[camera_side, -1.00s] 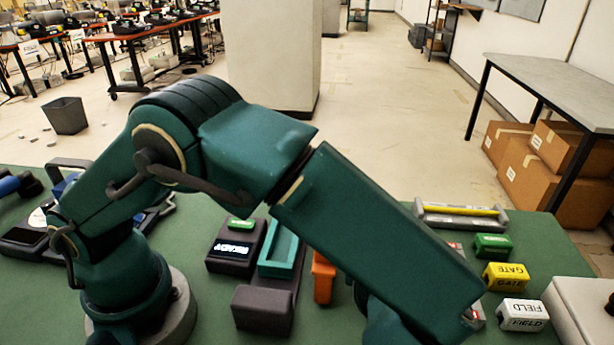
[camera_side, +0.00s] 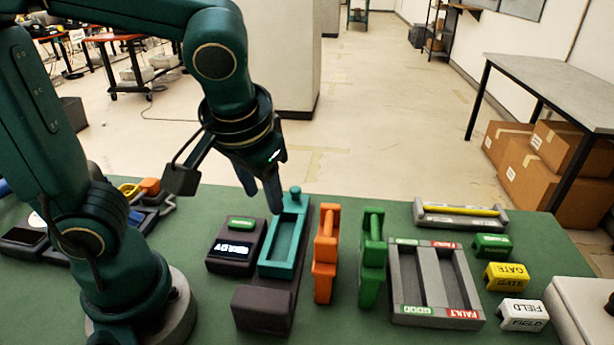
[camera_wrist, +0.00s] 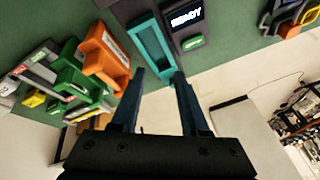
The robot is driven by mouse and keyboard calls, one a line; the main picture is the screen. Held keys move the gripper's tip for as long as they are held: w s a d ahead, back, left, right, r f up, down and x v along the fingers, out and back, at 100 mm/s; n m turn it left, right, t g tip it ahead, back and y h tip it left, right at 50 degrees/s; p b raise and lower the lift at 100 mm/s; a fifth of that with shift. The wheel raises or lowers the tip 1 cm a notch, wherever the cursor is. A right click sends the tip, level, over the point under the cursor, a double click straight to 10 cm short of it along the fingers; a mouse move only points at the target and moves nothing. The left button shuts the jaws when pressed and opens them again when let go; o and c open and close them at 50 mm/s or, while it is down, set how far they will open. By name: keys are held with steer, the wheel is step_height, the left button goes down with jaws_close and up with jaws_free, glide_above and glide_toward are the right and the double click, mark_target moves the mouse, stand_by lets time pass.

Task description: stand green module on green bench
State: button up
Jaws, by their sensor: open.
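A green handset-shaped piece (camera_side: 372,255) stands on the green mat, just left of the two-slot grey tray; it also shows in the wrist view (camera_wrist: 68,75). It has a raised upper part and a blockier green lower part; I cannot tell whether these are separate module and bench. A smaller green block (camera_side: 492,246) lies at the right, above a yellow one. My gripper (camera_side: 268,195) is open and empty, raised over the back end of the teal cradle (camera_side: 285,240), well left of the green piece. In the wrist view its fingers (camera_wrist: 159,75) are apart with the cradle beyond them.
An orange handset-shaped piece (camera_side: 325,255) stands between the cradle and the green piece. The grey GOOD/FAULT tray (camera_side: 437,285) shows empty slots. Yellow GATE (camera_side: 506,276) and white FIELD (camera_side: 522,315) blocks sit right. A dark READY unit (camera_side: 236,249) is left of the cradle.

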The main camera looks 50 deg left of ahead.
steer(key=shift+s+d+r+m+t+h, duration=0.1)
steer(key=shift+s+r+m+t+h, duration=0.05)
steer(key=shift+s+m+t+h, duration=0.65)
steer(key=shift+s+r+m+t+h, duration=0.1)
steer(key=shift+s+m+t+h, duration=0.4)
steer(key=shift+s+m+h, duration=0.4)
steer(key=shift+s, duration=0.15)
